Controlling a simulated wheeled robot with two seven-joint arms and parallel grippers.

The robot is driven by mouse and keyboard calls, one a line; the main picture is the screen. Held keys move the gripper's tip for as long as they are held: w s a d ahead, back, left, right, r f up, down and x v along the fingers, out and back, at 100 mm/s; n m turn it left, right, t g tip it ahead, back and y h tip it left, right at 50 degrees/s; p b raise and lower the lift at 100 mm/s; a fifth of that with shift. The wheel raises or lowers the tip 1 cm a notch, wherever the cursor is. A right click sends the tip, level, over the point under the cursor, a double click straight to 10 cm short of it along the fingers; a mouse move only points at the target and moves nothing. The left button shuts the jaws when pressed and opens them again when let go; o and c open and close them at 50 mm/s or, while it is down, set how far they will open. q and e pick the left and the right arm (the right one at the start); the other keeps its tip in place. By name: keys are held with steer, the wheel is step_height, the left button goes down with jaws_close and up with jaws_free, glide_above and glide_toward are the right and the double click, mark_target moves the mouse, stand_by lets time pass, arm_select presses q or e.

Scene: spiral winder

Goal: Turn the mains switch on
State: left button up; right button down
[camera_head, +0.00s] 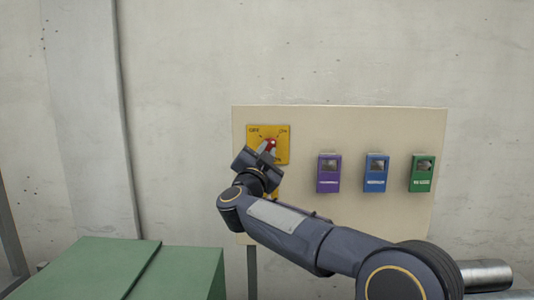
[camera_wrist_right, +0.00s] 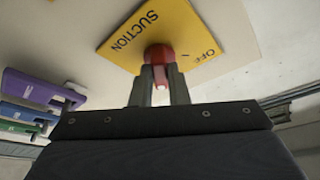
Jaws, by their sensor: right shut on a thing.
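The switch is a red knob (camera_head: 270,144) on a yellow plate (camera_head: 254,154) at the upper left of a beige panel. The plate has OFF at its upper left and what looks like ON at its upper right. My right gripper (camera_head: 267,150) is shut on the red knob. In the right wrist view the two fingers (camera_wrist_right: 160,88) close around the knob (camera_wrist_right: 160,56), and the plate (camera_wrist_right: 185,30) reads SUCTION and OFF. The fingers partly hide the knob, so its exact setting is unclear. My left gripper is not in view.
The beige panel (camera_head: 380,125) stands before a concrete wall. Purple (camera_head: 329,173), blue (camera_head: 376,173) and green (camera_head: 422,173) boxes are mounted in a row to the right. A green cabinet (camera_head: 100,270) stands at lower left. Part of another yellow piece shows below the gripper.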

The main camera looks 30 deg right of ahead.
steer(key=shift+m+g+h, duration=0.3)
steer(key=shift+m+g, duration=0.2)
steer(key=shift+m, duration=0.5)
steer(key=shift+r, duration=0.1)
steer(key=c, duration=1.4)
jaws_free()
steer(key=b+v, duration=0.1)
steer(key=v, duration=0.7)
steer(key=shift+b, duration=0.4)
steer(key=shift+w+r, duration=0.1)
